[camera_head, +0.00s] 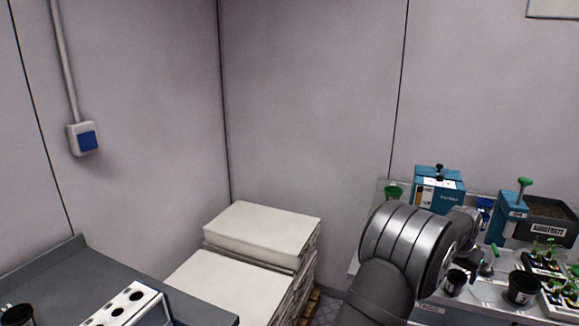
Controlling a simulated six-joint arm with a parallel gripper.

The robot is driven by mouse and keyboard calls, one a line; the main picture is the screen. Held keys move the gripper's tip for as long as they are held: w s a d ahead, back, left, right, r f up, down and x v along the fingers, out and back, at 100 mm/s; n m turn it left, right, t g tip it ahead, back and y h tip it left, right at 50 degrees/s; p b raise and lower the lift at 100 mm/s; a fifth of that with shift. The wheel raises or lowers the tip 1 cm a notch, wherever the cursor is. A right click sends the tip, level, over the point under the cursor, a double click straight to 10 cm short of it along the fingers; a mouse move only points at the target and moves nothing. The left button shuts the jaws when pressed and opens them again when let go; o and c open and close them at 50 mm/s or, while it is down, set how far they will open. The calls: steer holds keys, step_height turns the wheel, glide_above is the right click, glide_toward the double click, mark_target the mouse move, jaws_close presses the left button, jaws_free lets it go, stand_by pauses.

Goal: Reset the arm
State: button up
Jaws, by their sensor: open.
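My arm rises from the bottom edge at the right of the head view, its large dark grey joint in front of the bench.
The right-hand bench (433,307) carries a blue box (438,190), a substrate bin (513,219), a black pot (522,287) and seedling trays (544,264). White stacked sacks (262,232) stand centre. A grey table (75,262) at left holds a white rack (125,305).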

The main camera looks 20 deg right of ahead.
mark_target(458, 272)
steer(key=x, duration=0.6)
steer(key=shift+f, duration=0.35)
step_height(458, 272, up, 3)
steer(key=shift+f, duration=0.1)
steer(key=shift+r, duration=0.45)
steer(key=shift+f, duration=0.1)
